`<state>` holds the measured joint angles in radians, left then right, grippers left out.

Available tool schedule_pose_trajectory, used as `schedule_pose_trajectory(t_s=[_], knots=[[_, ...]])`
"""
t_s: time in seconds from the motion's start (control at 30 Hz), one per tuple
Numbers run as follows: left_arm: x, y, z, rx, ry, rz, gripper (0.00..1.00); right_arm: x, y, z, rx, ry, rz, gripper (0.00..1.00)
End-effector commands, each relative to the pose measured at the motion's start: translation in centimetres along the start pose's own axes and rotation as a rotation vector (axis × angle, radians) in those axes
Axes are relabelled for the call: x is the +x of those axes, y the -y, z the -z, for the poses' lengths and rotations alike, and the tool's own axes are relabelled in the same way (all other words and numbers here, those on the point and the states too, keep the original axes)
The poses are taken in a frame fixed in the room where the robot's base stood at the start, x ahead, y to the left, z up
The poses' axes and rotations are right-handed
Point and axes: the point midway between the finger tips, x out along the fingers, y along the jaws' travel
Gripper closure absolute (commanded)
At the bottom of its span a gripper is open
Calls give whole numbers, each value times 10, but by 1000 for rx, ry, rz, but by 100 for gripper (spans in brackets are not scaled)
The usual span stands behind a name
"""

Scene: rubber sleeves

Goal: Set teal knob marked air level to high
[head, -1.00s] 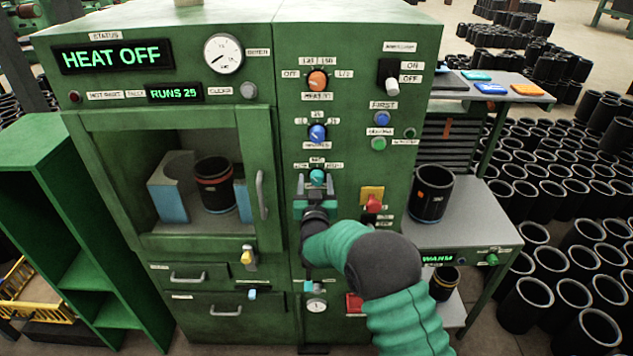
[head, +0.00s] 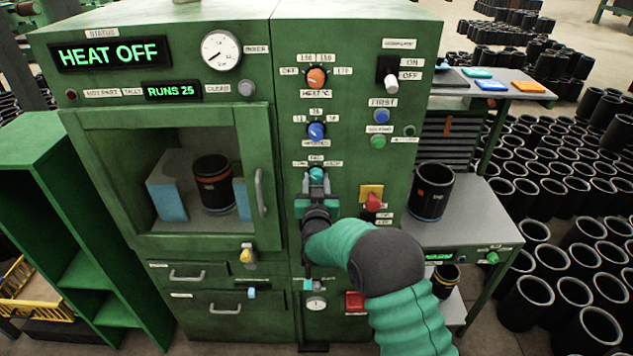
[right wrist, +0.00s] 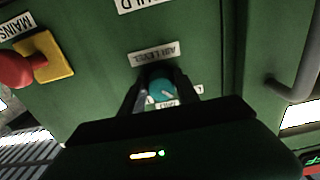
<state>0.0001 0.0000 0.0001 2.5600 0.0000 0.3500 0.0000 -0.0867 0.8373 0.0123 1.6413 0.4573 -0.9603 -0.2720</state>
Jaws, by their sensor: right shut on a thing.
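The teal knob (head: 316,174) sits on the green machine's front panel, below the blue knob. It also shows in the right wrist view (right wrist: 160,90), under the label AIR LEVEL (right wrist: 166,52). My right gripper (head: 317,186) reaches up to the knob from below, and its two fingers are shut on the knob's sides. In the right wrist view a white pointer line shows on the knob face, and the labels around it are partly hidden by the gripper. The knob's exact setting cannot be read. My left gripper is not in view.
A red mains switch on a yellow plate (head: 371,194) is close to the right of my gripper. A blue knob (head: 317,131) and an orange knob (head: 317,78) are above. The oven door handle (head: 261,193) is to the left. A black sleeve (head: 432,190) stands on the side table.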

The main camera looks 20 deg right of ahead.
Motion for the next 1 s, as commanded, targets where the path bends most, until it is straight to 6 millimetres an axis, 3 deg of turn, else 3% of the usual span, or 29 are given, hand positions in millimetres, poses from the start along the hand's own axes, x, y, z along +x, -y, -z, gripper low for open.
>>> schedule_pose_trajectory(t_s=[0.37,1.0], knots=[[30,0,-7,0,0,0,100,2,-3,1,174,-16,-8,100],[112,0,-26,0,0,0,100,1,-2,2,772,-20,-2,100]])
